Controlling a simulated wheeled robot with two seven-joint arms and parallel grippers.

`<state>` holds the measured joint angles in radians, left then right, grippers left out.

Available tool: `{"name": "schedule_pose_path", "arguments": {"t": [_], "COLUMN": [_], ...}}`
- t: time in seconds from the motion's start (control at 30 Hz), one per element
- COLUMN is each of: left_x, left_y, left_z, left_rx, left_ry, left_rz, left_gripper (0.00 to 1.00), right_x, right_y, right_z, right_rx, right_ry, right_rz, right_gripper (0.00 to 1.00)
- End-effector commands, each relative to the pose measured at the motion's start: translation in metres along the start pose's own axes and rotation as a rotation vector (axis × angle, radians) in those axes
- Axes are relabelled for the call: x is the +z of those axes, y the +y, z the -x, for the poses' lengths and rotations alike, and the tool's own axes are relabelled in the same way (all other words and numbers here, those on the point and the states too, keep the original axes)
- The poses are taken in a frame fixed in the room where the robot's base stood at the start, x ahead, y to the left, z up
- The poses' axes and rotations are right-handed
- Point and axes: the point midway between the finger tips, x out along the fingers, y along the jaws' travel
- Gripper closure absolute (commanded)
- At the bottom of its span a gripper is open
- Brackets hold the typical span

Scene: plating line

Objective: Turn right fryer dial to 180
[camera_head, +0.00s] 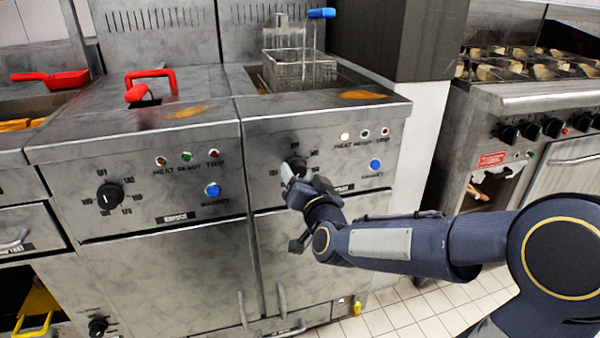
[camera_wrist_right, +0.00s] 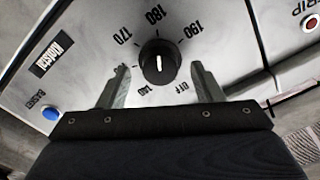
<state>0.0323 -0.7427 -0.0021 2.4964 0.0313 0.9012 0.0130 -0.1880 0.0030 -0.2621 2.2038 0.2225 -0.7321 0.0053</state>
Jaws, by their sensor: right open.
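The right fryer dial (camera_head: 297,165) is a round black knob on the steel front panel of the right fryer (camera_head: 330,140). In the wrist view the dial (camera_wrist_right: 159,60) shows between my open fingers. A short white line on it runs roughly up and down the picture. The printed 180 is above it, with 170 to its left and 190 to its right; I cannot tell exactly which mark the line meets. My right gripper (camera_head: 302,185) is at the panel, its fingers (camera_wrist_right: 159,72) either side of the knob with gaps showing. In the head view it partly covers the dial. My left gripper is out of view.
A blue button (camera_head: 375,164) and indicator lights (camera_head: 364,134) are right of the dial. The left fryer has its own dial (camera_head: 110,196). A wire basket (camera_head: 298,70) with a blue handle hangs above. A stove (camera_head: 540,110) stands to the right.

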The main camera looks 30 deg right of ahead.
Motion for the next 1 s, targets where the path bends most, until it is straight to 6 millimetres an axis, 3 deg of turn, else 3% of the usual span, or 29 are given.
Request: {"name": "schedule_pose_path", "arguments": {"t": [0.2, 0.4, 1.0], "left_x": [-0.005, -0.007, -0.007], "left_y": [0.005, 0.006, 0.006], "left_z": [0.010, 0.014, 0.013], "left_rx": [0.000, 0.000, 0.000], "left_ry": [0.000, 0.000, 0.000], "left_rz": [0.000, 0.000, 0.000], "left_gripper": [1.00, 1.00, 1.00], "right_x": [-0.003, -0.002, 0.000], "right_y": [-0.001, -0.001, -0.001], "right_z": [0.039, 0.059, 0.062], "right_rx": [0.000, 0.000, -0.002], "right_ry": [0.001, 0.001, -0.007], "right_rz": [-0.001, 0.001, 0.000], "right_gripper": [0.40, 0.40, 0.40]}}
